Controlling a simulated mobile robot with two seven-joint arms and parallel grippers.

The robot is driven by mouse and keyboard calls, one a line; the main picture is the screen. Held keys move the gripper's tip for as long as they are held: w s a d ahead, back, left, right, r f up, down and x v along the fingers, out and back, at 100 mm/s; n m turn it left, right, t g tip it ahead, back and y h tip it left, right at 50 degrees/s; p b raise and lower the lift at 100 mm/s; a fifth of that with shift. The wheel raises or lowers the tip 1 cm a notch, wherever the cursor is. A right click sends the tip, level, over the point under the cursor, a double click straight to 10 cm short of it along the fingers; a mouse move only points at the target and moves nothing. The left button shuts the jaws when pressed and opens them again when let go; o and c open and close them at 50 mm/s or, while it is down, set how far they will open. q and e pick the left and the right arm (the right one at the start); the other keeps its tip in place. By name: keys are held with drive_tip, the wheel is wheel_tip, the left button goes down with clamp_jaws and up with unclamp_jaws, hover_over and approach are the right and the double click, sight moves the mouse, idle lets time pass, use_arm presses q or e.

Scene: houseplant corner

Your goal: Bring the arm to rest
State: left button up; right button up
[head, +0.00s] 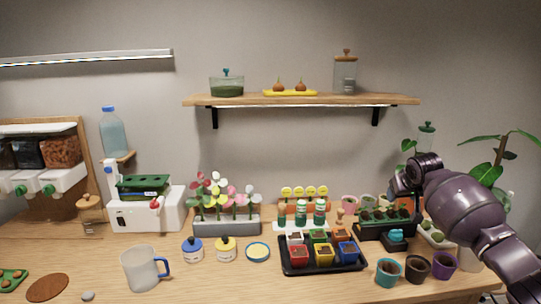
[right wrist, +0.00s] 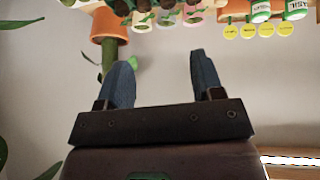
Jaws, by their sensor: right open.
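My right arm (head: 465,205) is dark purple and comes in from the right in the head view. Its wrist (head: 427,168) is raised above the right end of the bench, in front of the wall. My right gripper (right wrist: 163,75) shows in the right wrist view with its two blue-grey fingers apart and nothing between them. Its fingertips are hard to make out in the head view. My left gripper is not in view.
A black tray (head: 320,268) holds small coloured pots. A wooden shelf (head: 300,100) hangs above.

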drive_tip(key=s+a+f+n+t+y, duration=0.45)
drive_tip(key=s+a+f+t, duration=0.25)
drive_tip(key=s+a+f, duration=0.55)
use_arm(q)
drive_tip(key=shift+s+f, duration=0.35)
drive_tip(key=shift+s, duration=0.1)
use_arm(e)
drive_tip(key=s+f+m+g+h, duration=0.1)
drive_tip(key=s+f, duration=0.5)
drive_tip(key=s, duration=0.5)
drive_tip(key=s+f+m+g+h, duration=0.1)
drive_tip(key=s+f, duration=0.4)
drive_tip(key=s, duration=0.7)
drive_tip(key=s+f+m+g+h, duration=0.1)
drive_tip(key=s+f, duration=0.5)
drive_tip(key=s, duration=0.6)
drive_tip(key=shift+s+d+f, duration=0.25)
drive_tip(key=shift+d+f, duration=0.1)
drive_tip(key=shift+d, duration=0.1)
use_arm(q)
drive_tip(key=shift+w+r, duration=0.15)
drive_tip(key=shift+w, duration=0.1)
use_arm(e)
drive_tip(key=shift+m+h, duration=0.25)
